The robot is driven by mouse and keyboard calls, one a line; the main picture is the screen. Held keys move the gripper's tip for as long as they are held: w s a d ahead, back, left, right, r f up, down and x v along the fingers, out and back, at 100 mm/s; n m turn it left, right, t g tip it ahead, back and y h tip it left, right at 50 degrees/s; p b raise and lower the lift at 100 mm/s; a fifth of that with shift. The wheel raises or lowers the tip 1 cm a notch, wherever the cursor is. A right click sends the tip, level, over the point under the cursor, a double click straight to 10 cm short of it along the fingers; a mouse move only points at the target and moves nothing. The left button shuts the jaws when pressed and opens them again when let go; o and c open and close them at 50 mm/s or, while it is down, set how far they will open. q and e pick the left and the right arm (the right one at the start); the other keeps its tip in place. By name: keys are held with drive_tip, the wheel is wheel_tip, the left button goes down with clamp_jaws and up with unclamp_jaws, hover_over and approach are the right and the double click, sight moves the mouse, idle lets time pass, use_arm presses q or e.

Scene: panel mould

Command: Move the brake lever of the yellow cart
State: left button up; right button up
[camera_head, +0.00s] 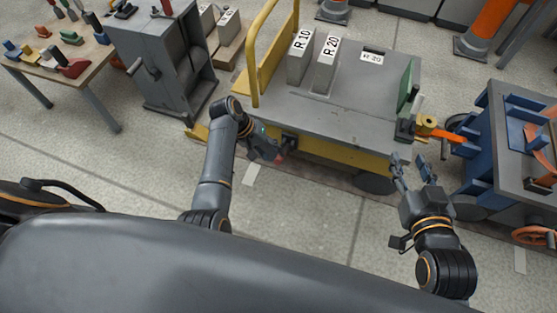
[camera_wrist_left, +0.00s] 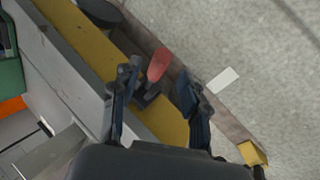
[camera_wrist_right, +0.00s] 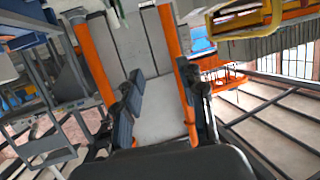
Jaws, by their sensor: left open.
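The yellow cart (camera_head: 335,152) has a grey top and a yellow push handle, and stands ahead of me. Its brake lever, a red-tipped pedal (camera_wrist_left: 159,64), sticks out low on the cart's side in the left wrist view. The red tip also shows small in the head view (camera_head: 281,157), partly hidden by my gripper. My left gripper (camera_wrist_left: 157,80) is open, its fingers on either side of the lever in that picture; I cannot tell whether they touch it. My right gripper (camera_head: 412,170) is open and empty, near the cart's right front corner.
Blocks marked R 10 (camera_head: 300,56) and R 20 (camera_head: 325,66) stand on the cart. A blue-grey trolley (camera_head: 485,150) is close on the right. A grey cabinet (camera_head: 158,60) and a table with coloured tools (camera_head: 88,62) are at left. Floor in front is clear.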

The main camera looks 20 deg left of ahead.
sight(277, 158)
use_arm(q)
drive_tip(key=b+x, duration=0.2)
drive_tip(key=x, duration=0.3)
drive_tip(key=shift+f, duration=0.1)
use_arm(e)
wheel_tip(277, 158, up, 11)
drive_tip(key=a+t+y, duration=0.1)
drive_tip(key=t+y, duration=0.1)
drive_tip(key=t, duration=0.4)
drive_tip(key=shift+w+a+t, duration=0.4)
drive_tip(key=shift+w, duration=0.05)
drive_tip(key=shift+f, duration=0.15)
use_arm(q)
clamp_jaws()
